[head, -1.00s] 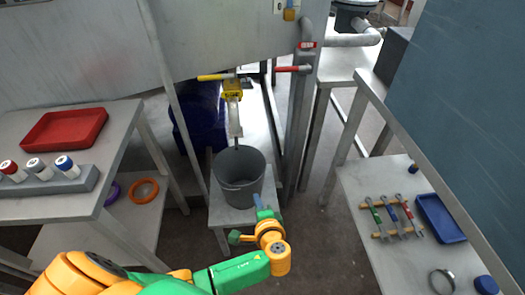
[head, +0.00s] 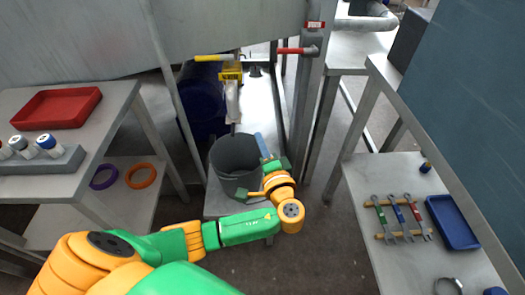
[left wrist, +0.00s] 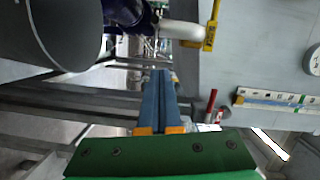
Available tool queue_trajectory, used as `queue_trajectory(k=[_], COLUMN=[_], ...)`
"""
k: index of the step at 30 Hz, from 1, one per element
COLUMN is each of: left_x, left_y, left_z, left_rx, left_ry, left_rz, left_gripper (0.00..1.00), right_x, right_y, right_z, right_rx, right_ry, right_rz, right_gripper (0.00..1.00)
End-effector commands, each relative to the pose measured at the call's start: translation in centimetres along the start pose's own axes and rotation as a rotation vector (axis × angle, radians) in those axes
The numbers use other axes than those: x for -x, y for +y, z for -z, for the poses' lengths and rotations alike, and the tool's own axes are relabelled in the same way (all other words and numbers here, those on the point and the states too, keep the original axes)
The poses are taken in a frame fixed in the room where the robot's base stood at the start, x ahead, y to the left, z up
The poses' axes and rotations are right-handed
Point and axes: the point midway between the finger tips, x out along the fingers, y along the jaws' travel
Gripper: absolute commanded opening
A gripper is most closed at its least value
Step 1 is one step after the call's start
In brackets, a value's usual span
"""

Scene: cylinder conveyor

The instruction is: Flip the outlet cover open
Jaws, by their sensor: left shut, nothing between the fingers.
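The outlet is a pale spout (head: 232,103) hanging from the large grey metal vessel, above the bucket. A yellow piece (head: 231,71) sits at its top, probably the cover; I cannot tell its exact position. In the left wrist view the pale spout (left wrist: 182,30) and yellow piece (left wrist: 211,34) show at the top, ahead of the fingers. My left gripper (head: 261,144) is shut and empty, at the bucket's right rim in the picture, below and right of the spout and apart from it. Its blue fingers are together in the left wrist view (left wrist: 158,92). My right gripper is not in view.
A grey bucket (head: 226,158) stands on a low stand under the spout. Yellow (head: 214,58) and red (head: 291,51) handles flank the outlet. A metal post (head: 306,110) stands to the right. A blue drum (head: 200,95) is behind left. Side tables hold a red tray (head: 58,107) and wrenches (head: 397,216).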

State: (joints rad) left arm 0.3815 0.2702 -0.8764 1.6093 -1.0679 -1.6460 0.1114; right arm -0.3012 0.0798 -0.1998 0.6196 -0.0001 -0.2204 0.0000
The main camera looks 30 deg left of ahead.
Motion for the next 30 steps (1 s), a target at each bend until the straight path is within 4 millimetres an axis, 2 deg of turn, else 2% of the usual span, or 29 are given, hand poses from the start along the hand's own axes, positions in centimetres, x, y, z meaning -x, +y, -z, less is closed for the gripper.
queue_trajectory(k=[3, 5, 6, 10, 15, 30], left_x=[-2.7, -3.9, -4.1, -4.4, -4.7, -5.0], left_y=[0.0, -0.1, -0.2, -0.2, 0.0, 0.2], left_z=[-0.1, -0.1, -0.8, -2.7, -3.8, -3.9], left_rx=[-0.001, 0.0, -0.003, -0.004, -0.001, -0.003], left_ry=[-0.002, -0.004, -0.002, 0.0, 0.0, 0.022], left_rz=[0.004, 0.004, 0.002, -0.001, -0.002, -0.006], left_gripper=[0.0, 0.0, 0.0, 0.0, 0.0, 0.0], right_x=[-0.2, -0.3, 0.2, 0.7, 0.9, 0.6], right_y=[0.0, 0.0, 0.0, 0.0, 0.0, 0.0], right_z=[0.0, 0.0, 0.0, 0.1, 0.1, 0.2], right_rx=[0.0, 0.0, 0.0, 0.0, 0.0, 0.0], right_ry=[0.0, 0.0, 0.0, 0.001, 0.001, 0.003], right_rz=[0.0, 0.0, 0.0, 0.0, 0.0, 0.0], right_gripper=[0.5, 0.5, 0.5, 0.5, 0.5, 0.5])
